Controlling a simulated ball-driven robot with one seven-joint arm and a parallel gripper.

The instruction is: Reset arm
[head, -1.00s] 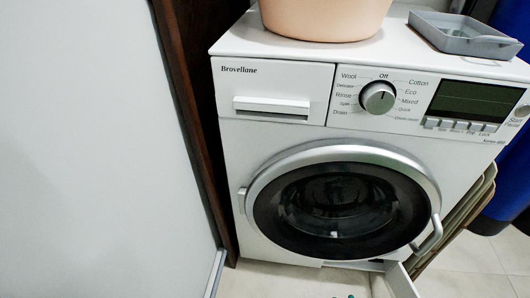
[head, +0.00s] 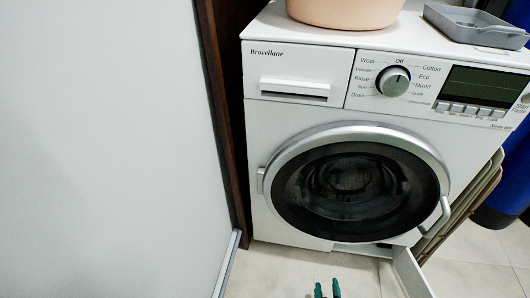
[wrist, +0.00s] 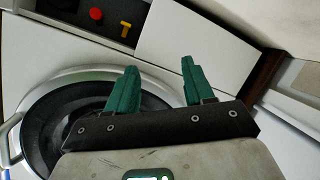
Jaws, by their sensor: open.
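My gripper (head: 327,289) shows at the bottom edge of the head view as two green fingertips, low in front of the washing machine (head: 290,125). In the wrist view my gripper (wrist: 158,82) has its two green fingers apart, with nothing between them. The rest of my arm is out of the head view. The wrist view also shows the machine's round door (wrist: 60,85) and a dark recess in its lower front holding a red round part (wrist: 96,14) and a yellow part (wrist: 126,28).
The machine's round door (head: 350,190) is shut. A small white flap (head: 412,274) stands open at its lower right. A peach basin (head: 345,10) and a grey tray (head: 470,24) sit on top. A pale panel (head: 100,150) fills the left. Tiled floor (head: 275,272) lies in front.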

